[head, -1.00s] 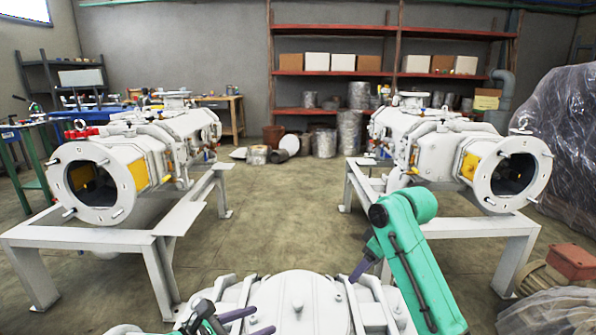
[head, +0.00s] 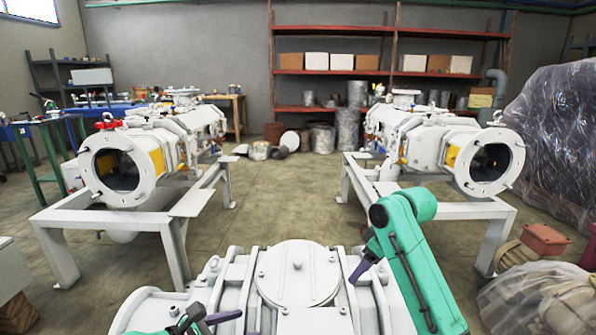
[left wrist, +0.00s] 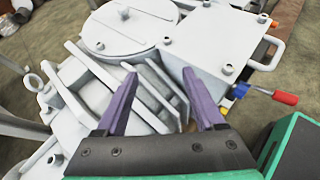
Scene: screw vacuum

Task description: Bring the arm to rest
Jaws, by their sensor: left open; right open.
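My right gripper (head: 363,270) has purple fingers and hangs at the end of the green right arm (head: 408,250), close above the white machine (head: 296,272) in front of me. It is open, and I see nothing between its fingers. My left gripper (head: 235,325) shows only in part at the bottom edge of the head view. In the left wrist view its two purple fingers (left wrist: 160,74) are spread apart and empty over the ribbed white casing. I cannot tell how far its tips are from the casing.
Two similar white machines stand on metal frames at left (head: 120,165) and right (head: 485,160), with free floor (head: 285,200) between them. A red-handled part (left wrist: 284,97) sticks out near my left gripper. Red shelves (head: 340,72) line the back wall.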

